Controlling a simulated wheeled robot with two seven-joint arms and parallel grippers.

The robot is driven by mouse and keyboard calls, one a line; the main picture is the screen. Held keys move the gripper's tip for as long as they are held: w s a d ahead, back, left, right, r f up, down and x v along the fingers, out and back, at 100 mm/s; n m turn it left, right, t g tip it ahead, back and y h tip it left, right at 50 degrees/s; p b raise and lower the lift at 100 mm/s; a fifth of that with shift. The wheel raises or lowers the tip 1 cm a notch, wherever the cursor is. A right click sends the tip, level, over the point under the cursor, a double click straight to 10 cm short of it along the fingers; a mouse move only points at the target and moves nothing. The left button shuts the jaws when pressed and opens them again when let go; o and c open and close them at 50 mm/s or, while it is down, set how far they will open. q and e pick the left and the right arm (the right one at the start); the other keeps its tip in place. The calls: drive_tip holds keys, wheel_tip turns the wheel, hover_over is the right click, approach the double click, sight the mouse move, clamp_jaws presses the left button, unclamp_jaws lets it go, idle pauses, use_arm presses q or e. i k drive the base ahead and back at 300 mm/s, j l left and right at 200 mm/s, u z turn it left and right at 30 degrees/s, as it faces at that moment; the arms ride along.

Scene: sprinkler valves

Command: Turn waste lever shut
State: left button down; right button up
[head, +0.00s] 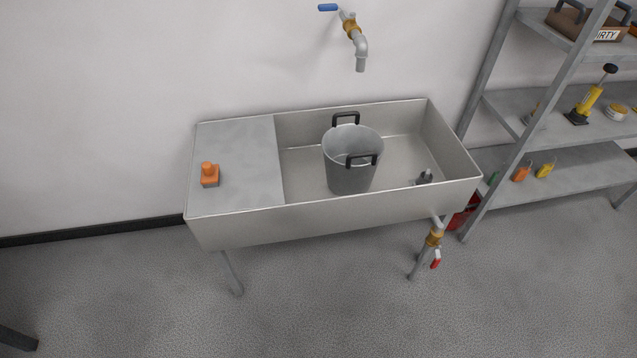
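The waste lever (436,260) is a small handle with a red grip. It sits on a brass valve (433,238) in the waste pipe below the right front corner of the grey metal sink (340,215). The lever appears to hang downward, slightly tilted, beside the pipe; I cannot tell for certain whether the valve is open or shut. A second lever, with a blue grip (328,8), is on the wall tap (356,45) above the sink. Neither of my grippers is in view.
A grey bucket (350,175) with black handles stands in the basin. An orange-topped block (209,174) sits on the left drainboard (245,150). Metal shelving (560,175) with tools stands close on the right, with a red object (461,216) low beside it. The front floor is clear.

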sight(436, 261)
drive_tip(key=z, duration=1.2)
